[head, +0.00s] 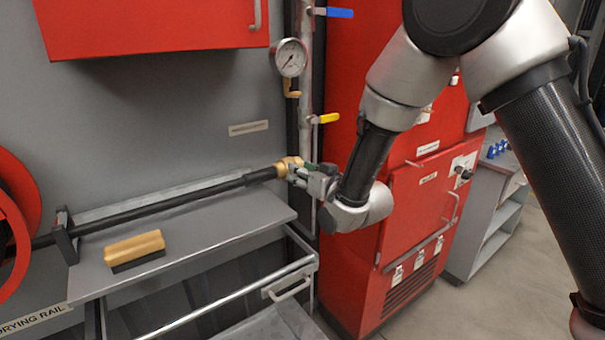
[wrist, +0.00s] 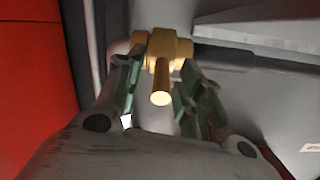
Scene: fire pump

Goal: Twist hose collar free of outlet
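The brass hose collar (head: 288,165) is at the right end of the black hose (head: 165,206), against the outlet by the vertical pipe in the head view. In the wrist view the brass collar (wrist: 168,46) sits at top centre, with a brass lug (wrist: 161,84) pointing toward the camera. My gripper (head: 303,173) is at the collar from the right. In the wrist view my gripper (wrist: 160,72) has its green-padded fingers spread on either side of the lug, with visible gaps to it. The outlet's joint with the collar is mostly hidden.
A grey shelf (head: 205,225) under the hose holds a yellow-topped brush (head: 134,248) and a dark hose bracket (head: 66,236). A metal rail (head: 215,302) runs below. A pressure gauge (head: 291,58) and yellow valve lever (head: 328,118) are above; a red cabinet (head: 410,215) stands right.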

